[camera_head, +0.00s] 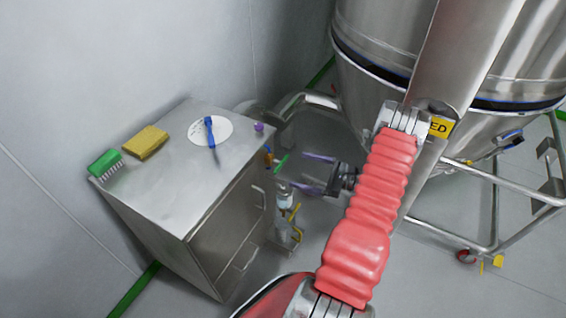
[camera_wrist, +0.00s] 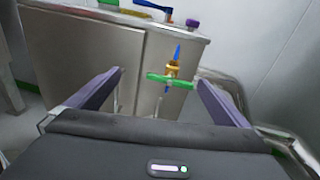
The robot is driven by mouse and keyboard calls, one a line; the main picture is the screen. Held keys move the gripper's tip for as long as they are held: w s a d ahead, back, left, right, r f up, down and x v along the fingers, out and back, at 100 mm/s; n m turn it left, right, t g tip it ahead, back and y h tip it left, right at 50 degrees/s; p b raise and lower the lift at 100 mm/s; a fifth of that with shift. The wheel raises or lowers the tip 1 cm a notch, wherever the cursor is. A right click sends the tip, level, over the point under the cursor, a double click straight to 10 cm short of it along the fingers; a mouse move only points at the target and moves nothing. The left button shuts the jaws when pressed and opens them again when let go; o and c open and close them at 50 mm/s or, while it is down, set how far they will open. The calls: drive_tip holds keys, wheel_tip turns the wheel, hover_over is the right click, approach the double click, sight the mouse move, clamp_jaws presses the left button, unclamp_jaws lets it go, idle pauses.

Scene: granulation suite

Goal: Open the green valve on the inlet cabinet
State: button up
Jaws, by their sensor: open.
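The steel inlet cabinet (camera_head: 222,235) stands at left centre; its front also shows in the wrist view (camera_wrist: 75,50). The green valve (camera_head: 281,163) is on the cabinet's side facing my gripper. In the wrist view the green handle (camera_wrist: 158,78) lies roughly crosswise below a brass-coloured body with a blue part (camera_wrist: 177,52). My gripper (camera_head: 298,171) is open and empty, its two purplish fingers pointing at the valve. In the wrist view the handle appears between the fingertips (camera_wrist: 160,78); whether it lies between them in depth, I cannot tell. No contact is visible.
On the cabinet top are a green brush (camera_head: 104,162), a yellow sponge (camera_head: 147,142), a blue tool (camera_head: 210,132) on a white disc, and a purple knob (camera_head: 259,127). A curved steel pipe (camera_head: 322,101) runs behind. A large steel vessel (camera_head: 365,75) stands right, on a wheeled frame.

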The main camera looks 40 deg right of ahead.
sight(283, 164)
drive_tip(key=s+d+f+m, duration=0.1)
drive_tip(key=s+d+f+m+t+h, duration=0.1)
drive_tip(key=f, duration=0.1)
drive_tip(key=shift+s+d+f+h, duration=0.15)
drive_tip(key=shift+d+f+h, duration=0.15)
drive_tip(key=shift+d, duration=0.1)
drive_tip(key=shift+r, duration=0.1)
drive_tip(key=x, duration=1.3)
drive_tip(key=shift+w+a+r, duration=0.1)
drive_tip(key=shift+w+r, duration=0.05)
drive_tip(key=shift+w, duration=0.25)
drive_tip(key=shift+c, duration=0.5)
